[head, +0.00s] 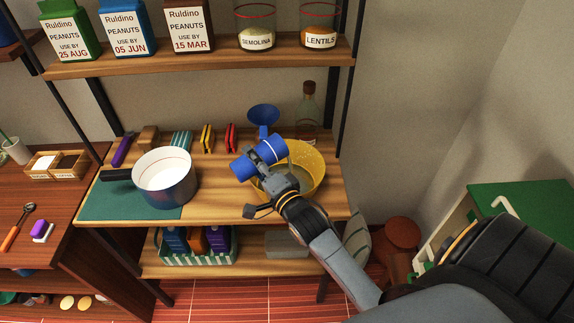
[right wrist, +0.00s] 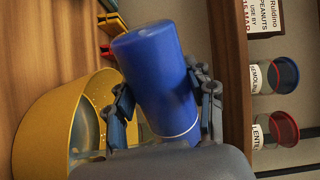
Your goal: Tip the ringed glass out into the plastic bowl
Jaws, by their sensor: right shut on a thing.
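The ringed glass (head: 271,147) is a blue cylinder with a thin white ring near one end. My right gripper (head: 257,159) is shut around its middle and holds it tilted, lying nearly on its side. In the right wrist view the glass (right wrist: 155,65) sits between both fingers, its ring close to the palm. The yellow plastic bowl (head: 312,162) stands on the wooden shelf, below and beside the glass. It also shows in the right wrist view (right wrist: 45,125), with a greyish surface inside. The inside of the glass is hidden. My left gripper is out of view.
A pot (head: 177,195) with a white inside stands left on a green mat (head: 110,200). A blue funnel (head: 263,115) and a corked bottle (head: 307,112) are behind the bowl. An upper shelf (head: 215,58) holds peanut packets and labelled jars.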

